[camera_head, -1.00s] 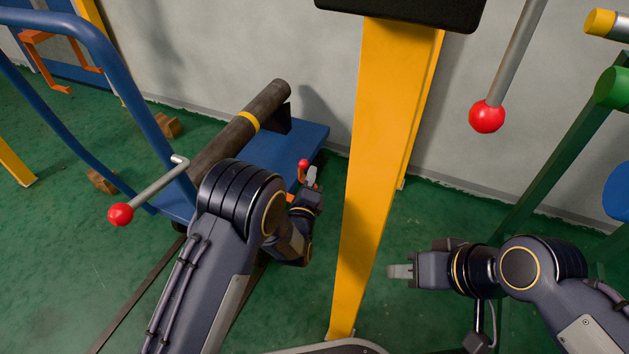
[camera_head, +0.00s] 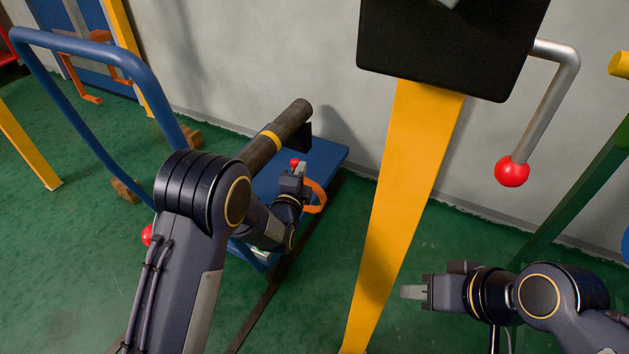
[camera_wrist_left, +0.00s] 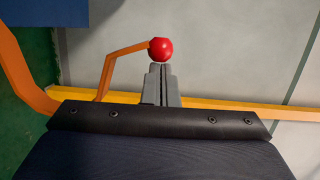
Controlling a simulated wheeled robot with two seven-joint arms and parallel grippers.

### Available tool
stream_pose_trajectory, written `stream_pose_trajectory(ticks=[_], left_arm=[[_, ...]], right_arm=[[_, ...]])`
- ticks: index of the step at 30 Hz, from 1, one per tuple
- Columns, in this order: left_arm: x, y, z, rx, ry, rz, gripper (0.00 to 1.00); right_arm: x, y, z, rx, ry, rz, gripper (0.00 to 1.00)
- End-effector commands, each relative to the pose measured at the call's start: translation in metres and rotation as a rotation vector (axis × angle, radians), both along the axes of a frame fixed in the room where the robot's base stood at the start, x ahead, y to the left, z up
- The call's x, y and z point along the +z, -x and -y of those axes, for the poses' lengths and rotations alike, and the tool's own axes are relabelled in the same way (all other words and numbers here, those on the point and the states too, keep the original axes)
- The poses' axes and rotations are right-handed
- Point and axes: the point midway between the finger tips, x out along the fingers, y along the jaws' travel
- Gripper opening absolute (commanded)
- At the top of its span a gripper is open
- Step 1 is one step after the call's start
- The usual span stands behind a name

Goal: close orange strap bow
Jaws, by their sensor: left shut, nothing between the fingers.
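The orange strap bow (camera_head: 318,195) shows as a curved band at the right of my left gripper, by the blue plate. Its red ball knob (camera_head: 294,162) is just beyond the gripper's fingertips. In the left wrist view the bow's thin bent arm (camera_wrist_left: 118,66) runs to the red ball (camera_wrist_left: 160,49), and a wider orange part rises at the left edge. My left gripper (camera_head: 301,169) is shut and empty; its fingertips (camera_wrist_left: 160,68) lie right below the ball in that view, and contact is unclear. My right gripper (camera_head: 411,292) is at the lower right, away from the bow, its opening unclear.
A dark pipe (camera_head: 276,138) with a yellow band lies above the blue plate (camera_head: 329,158). A blue tube frame (camera_head: 90,42) stands left. A yellow post (camera_head: 407,180) stands between my arms. A red-knobbed lever (camera_head: 511,171) hangs right. Green floor is open between.

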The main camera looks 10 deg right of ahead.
Motion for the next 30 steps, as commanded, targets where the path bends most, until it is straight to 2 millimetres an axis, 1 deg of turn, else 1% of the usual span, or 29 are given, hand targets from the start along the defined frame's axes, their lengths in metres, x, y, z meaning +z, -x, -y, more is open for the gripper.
stream_pose_trajectory(ticks=[3,9,26,30], left_arm=[[0.006,-0.008,-0.012,0.001,-0.004,0.004,0.00],[0.010,-0.015,-0.022,0.000,-0.005,0.004,0.00],[0.011,-0.017,-0.024,0.000,-0.006,0.004,0.00],[0.011,-0.019,-0.024,-0.001,-0.006,0.004,0.00]], right_arm=[[0.000,0.000,0.000,0.000,0.000,0.000,0.36],[0.000,0.000,0.000,0.000,0.000,0.000,0.36],[-0.001,0.000,0.000,0.000,0.000,0.000,0.36],[-0.003,0.000,0.000,0.000,0.000,0.000,0.36]])
